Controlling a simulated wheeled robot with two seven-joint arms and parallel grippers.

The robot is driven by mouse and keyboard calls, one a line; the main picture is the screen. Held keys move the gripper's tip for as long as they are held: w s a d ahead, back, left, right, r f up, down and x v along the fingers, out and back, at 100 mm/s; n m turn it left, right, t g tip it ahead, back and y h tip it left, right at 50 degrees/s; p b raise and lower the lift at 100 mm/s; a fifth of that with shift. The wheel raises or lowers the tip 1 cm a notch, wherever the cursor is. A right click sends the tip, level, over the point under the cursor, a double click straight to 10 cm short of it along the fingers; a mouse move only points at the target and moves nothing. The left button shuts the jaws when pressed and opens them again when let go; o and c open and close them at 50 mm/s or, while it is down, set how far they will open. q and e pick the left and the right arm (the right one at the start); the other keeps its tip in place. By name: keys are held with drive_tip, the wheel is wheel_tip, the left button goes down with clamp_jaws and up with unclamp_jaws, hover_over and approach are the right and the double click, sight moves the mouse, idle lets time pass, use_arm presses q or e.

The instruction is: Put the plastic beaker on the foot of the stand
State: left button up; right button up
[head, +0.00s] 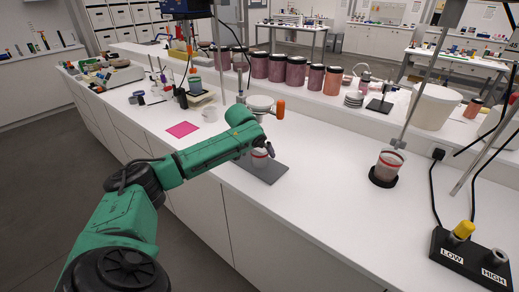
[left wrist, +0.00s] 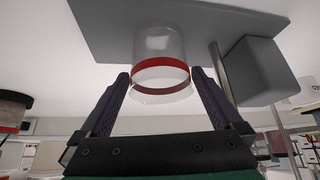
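The plastic beaker (head: 259,160) is clear with a red band. It is over the dark grey foot of the stand (head: 270,175); whether its base touches the foot I cannot tell. My left gripper (head: 262,150) is at the beaker and covers part of it in the head view. In the left wrist view, which looks upside down, the beaker (left wrist: 162,70) is between the fingers of my left gripper (left wrist: 161,78), with the fingertips against its sides near the band. The foot (left wrist: 105,30) fills the top there. My right gripper is out of view.
A similar red-rimmed beaker (head: 388,167) stands in a black ring to the right. A black LOW/HIGH box (head: 470,262) is at the right front. Several dark-lidded jars (head: 277,68) line the raised shelf. A pink sheet (head: 182,130) lies to the left. White bench is clear in front.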

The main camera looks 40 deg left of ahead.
use_arm(q)
drive_tip(key=b+v, duration=0.2)
drive_tip(key=v, duration=1)
drive_tip(key=shift+r, duration=0.2)
